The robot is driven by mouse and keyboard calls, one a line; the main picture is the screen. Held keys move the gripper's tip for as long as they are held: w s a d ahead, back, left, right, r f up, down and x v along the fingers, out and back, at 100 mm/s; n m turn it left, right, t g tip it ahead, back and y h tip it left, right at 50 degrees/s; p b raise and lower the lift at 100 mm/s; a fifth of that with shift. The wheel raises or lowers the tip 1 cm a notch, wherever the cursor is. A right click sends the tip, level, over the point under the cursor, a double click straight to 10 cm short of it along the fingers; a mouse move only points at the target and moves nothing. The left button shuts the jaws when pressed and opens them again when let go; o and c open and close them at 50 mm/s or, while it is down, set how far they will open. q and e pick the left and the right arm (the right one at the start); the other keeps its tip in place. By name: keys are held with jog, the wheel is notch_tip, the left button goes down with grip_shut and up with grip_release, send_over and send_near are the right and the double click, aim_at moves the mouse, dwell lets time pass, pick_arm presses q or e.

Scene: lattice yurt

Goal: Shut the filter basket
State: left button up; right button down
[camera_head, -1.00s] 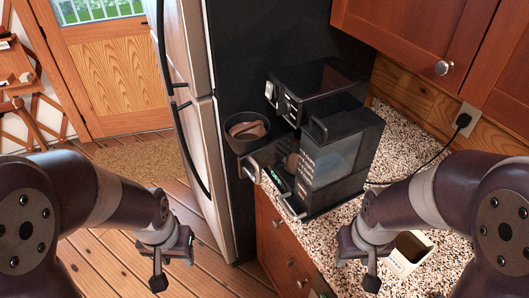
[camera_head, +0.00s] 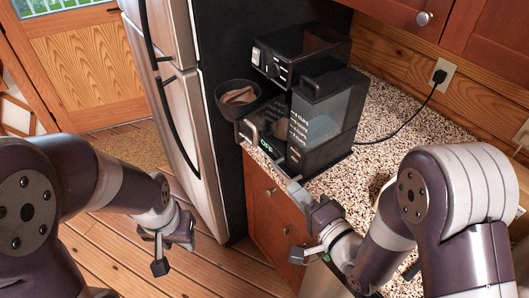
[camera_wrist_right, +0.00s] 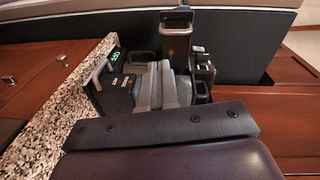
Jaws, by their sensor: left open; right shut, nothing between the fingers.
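The black coffee maker (camera_head: 305,90) stands on the counter beside the fridge. Its round filter basket (camera_head: 222,100) is swung out to the left, open, with a brown paper filter (camera_head: 240,96) inside. My right gripper (camera_head: 296,190) is shut and empty, in front of the machine near the counter's front edge, apart from the basket. In the right wrist view its shut fingers (camera_wrist_right: 168,84) point toward the machine, whose green display (camera_wrist_right: 115,56) shows at the left. My left gripper (camera_head: 187,236) is open and empty, low over the floor in front of the fridge.
The steel fridge (camera_head: 170,70) stands close to the basket's left. A clear jug-like tank (camera_head: 328,110) forms the machine's right front. A black cord (camera_head: 405,122) runs to the wall outlet (camera_head: 441,75). The speckled counter (camera_head: 385,140) is clear right of the machine.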

jog(key=r+m, duration=0.1)
jog(key=r, duration=0.1)
jog(key=p, duration=0.4)
send_near(257, 139)
jog(key=shift+m+t+y, duration=0.3)
jog(key=shift+t, duration=0.1)
jog(key=x, duration=0.7)
jog(key=shift+d+f, duration=0.1)
jog(key=shift+f, duration=0.25)
